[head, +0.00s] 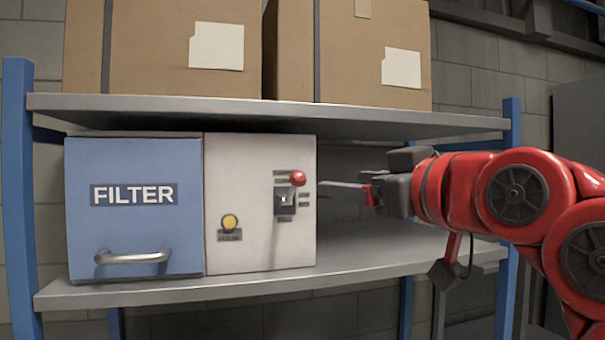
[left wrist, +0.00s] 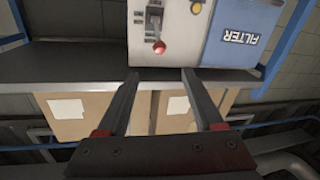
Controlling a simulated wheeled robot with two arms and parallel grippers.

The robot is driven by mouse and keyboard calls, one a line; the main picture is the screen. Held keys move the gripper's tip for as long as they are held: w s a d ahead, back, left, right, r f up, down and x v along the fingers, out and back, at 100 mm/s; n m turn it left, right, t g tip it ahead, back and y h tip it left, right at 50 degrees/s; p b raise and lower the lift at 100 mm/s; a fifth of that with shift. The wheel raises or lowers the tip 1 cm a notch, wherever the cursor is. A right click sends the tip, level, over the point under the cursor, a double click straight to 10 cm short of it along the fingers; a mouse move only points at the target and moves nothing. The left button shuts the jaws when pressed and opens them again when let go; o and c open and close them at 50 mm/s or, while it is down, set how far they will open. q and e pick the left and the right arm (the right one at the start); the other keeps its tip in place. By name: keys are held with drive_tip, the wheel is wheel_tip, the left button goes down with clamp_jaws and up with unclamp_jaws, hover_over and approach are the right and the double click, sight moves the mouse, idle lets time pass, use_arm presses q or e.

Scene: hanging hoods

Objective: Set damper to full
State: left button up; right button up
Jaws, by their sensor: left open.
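The damper control is a lever with a red knob (head: 298,178) on a dark slotted plate (head: 285,203), on the front of a pale grey box (head: 255,165). The knob sits near the plate's upper end; the small labels beside it are too small to read. In the left wrist view, turned upside down, the red knob (left wrist: 159,47) shows beyond the fingertips, between their lines. My left gripper (head: 322,187) is just right of the knob in the head view, its arm reaching in from the right. It is open and empty, apart from the lever. My right gripper is not seen.
A blue FILTER front (head: 135,220) with a bar handle (head: 133,257) adjoins the grey box. A yellow button (head: 229,221) is left of the lever. An upper shelf (head: 400,118) with cardboard boxes (head: 180,75) hangs above. The lower shelf (head: 370,252) is bare to the right.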

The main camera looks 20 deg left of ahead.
sight(302, 177)
use_arm(q)
drive_tip(key=p+x, duration=0.7)
drive_tip(key=x, duration=0.8)
drive_tip(key=shift+w+a+r+p, duration=0.1)
drive_tip(key=shift+w+a+p, duration=0.1)
drive_tip(key=shift+p, duration=0.2)
drive_tip(key=shift+w+a, duration=0.2)
drive_tip(key=shift+a, duration=0.05)
drive_tip(key=shift+c, duration=0.2)
clamp_jaws()
